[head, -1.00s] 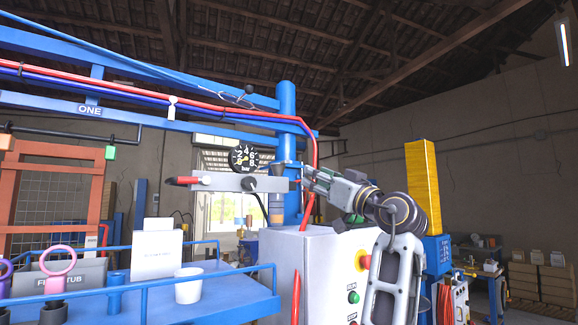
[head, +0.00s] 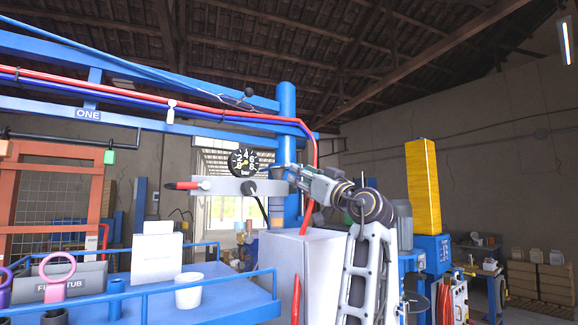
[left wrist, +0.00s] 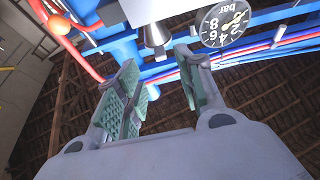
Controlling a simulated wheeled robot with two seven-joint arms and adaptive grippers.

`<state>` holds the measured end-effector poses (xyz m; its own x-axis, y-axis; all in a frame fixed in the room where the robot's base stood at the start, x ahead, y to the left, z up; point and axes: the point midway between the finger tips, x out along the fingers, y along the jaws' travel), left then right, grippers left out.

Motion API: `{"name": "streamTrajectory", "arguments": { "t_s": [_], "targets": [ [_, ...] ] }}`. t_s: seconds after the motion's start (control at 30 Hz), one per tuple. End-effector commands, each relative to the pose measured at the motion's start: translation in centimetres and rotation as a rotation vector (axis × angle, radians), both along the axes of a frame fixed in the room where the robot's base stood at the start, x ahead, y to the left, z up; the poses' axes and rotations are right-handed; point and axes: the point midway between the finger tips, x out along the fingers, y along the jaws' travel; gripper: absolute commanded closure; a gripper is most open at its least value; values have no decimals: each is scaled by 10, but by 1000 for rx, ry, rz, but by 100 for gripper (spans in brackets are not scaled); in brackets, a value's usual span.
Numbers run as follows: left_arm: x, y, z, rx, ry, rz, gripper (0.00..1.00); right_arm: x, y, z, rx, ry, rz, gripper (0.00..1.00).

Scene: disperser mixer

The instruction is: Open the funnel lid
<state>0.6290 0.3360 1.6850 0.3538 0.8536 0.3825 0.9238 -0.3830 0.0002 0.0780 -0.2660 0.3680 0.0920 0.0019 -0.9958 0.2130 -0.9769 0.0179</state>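My left gripper (head: 290,174) is raised at the right end of the grey horizontal arm under the pressure gauge (head: 243,162). In the left wrist view its two green-padded fingers (left wrist: 157,62) are apart with nothing between them. A small metallic cone (left wrist: 156,36), which looks like the funnel part, lies just beyond the fingertips, apart from them as far as I can tell. The gauge (left wrist: 226,23) shows upside down there. In the head view the funnel is mostly hidden by the gripper, and I cannot make out its lid. My right gripper is not in view.
A blue column (head: 287,115) with red and blue hoses stands behind the gripper. A grey cabinet (head: 290,255) is below. A blue railed table (head: 225,300) at the left holds a white cup (head: 189,292) and a white box (head: 157,256).

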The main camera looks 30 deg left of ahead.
Motion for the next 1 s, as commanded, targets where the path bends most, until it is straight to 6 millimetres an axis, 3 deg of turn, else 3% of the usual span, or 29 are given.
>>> {"name": "streamTrajectory", "arguments": {
  "t_s": [0.5,1.0],
  "targets": [
    [22,54,26,0,1,0,62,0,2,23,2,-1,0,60],
    [26,62,28,0,1,0,62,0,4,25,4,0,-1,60]
  ]
}}
